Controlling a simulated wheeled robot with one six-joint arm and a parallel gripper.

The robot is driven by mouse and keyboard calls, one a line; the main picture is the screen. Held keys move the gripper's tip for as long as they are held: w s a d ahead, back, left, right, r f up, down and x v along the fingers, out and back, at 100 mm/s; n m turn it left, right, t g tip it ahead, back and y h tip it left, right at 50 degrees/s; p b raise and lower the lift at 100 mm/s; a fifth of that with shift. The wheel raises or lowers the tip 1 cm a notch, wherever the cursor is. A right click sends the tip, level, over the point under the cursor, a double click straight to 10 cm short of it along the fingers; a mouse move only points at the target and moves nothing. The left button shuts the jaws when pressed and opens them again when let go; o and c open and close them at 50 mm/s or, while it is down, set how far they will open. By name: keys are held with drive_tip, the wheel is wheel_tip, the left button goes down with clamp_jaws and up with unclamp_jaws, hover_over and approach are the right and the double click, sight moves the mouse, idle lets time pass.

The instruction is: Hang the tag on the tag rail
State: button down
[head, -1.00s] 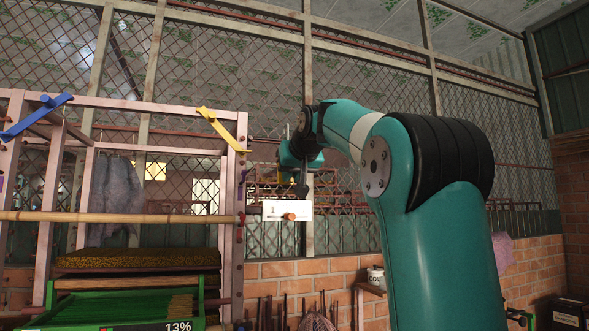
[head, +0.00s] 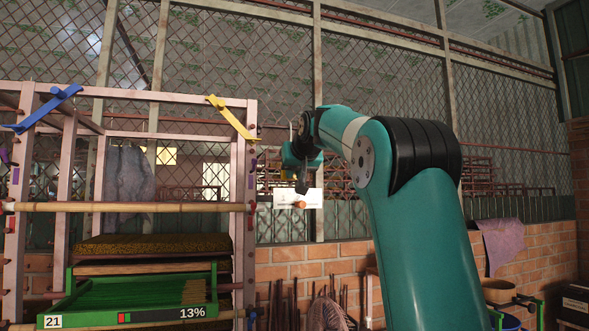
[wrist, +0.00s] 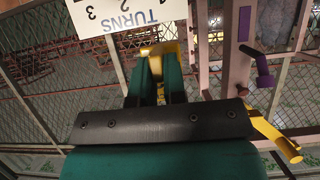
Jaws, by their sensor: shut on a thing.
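The white tag (head: 284,198) hangs below my gripper (head: 301,187) in the head view, to the right of the rack's right post. An orange round part shows at its lower edge. In the wrist view the tag (wrist: 112,12) shows upside-down lettering "TURNS" and numerals, just past my gripper (wrist: 158,55). The dark green fingers are close together, with a yellow part between and beyond them. The exact grip point is unclear. A bamboo pole (head: 130,207) runs across the rack front, left of the tag and apart from it. I cannot tell which part is the tag rail.
The pink rack (head: 251,150) carries a yellow lever (head: 232,118) and a blue lever (head: 45,108). A green tray (head: 140,319) reading 13% sits low in it. A purple bracket (wrist: 262,65) stands near my gripper's right. A mesh wall and brick wall lie behind.

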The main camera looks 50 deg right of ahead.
drive_tip(key=shift+f, duration=0.15)
drive_tip(key=c, duration=0.8)
unclamp_jaws()
drive_tip(key=shift+s+a+f+b, duration=0.1)
drive_tip(key=shift+s+a+b, duration=0.3)
drive_tip(key=shift+s, duration=0.2)
drive_tip(key=shift+s+a+b, duration=0.3)
drive_tip(key=shift+s+b, duration=0.2)
drive_tip(key=shift+s, duration=0.1)
drive_tip(key=shift+s+a+b, duration=0.45)
drive_tip(key=shift+s+a, duration=0.1)
drive_tip(key=shift+s, duration=0.35)
drive_tip(key=shift+s+a+b, duration=0.4)
drive_tip(key=shift+s+a, duration=0.2)
drive_tip(key=shift+s, duration=0.3)
drive_tip(key=shift+s+a+b, duration=0.45)
drive_tip(key=shift+s+a, duration=0.1)
drive_tip(key=shift+s, duration=0.35)
